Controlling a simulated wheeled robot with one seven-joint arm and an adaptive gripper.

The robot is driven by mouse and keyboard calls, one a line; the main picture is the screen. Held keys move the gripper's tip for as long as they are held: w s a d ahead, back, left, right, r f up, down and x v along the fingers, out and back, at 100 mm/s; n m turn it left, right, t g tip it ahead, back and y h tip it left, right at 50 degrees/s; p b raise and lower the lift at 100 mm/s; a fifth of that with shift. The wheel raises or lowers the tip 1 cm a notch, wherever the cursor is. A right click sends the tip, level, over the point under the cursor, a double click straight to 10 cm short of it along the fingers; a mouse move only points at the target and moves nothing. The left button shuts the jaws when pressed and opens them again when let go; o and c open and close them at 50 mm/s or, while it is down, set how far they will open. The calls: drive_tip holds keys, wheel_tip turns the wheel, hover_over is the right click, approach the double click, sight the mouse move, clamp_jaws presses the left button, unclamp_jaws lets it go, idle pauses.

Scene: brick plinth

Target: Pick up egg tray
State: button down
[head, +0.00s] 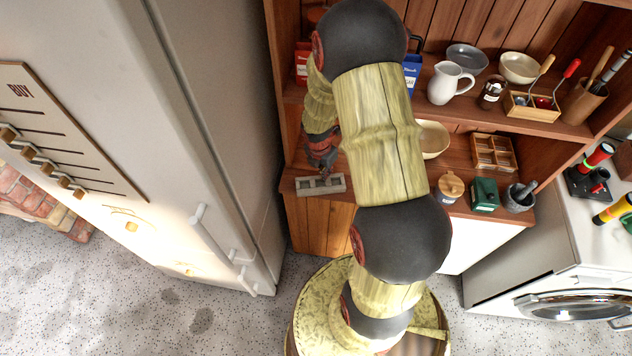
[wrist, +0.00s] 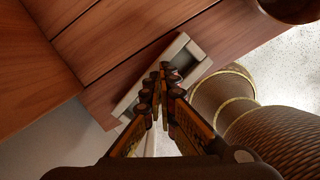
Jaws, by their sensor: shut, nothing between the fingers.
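The egg tray is a small grey rectangular tray (head: 308,187) with compartments. It lies at the front left edge of the wooden cabinet's lower shelf. In the wrist view the pale tray (wrist: 179,46) lies at an angle, partly hidden behind the fingers. My gripper (head: 327,174) is just over the tray's back side in the head view. In the wrist view my gripper (wrist: 164,70) has its fingertips together in front of the tray, with nothing held. I cannot tell whether the fingertips touch the tray.
The wooden cabinet (head: 310,222) holds a divided wooden box (head: 493,152), a lidded jar (head: 450,187), a green box (head: 485,194) and a mortar (head: 519,197) to the right. A white fridge (head: 215,150) stands close on the left. My arm hides the shelf's middle.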

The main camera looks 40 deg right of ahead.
drive_tip(key=shift+a+f, duration=0.15)
drive_tip(key=shift+f, duration=0.65)
drive_tip(key=shift+s, duration=0.1)
drive_tip(key=shift+a, duration=0.1)
drive_tip(key=shift+s+a, duration=0.15)
drive_tip(key=shift+a, duration=0.65)
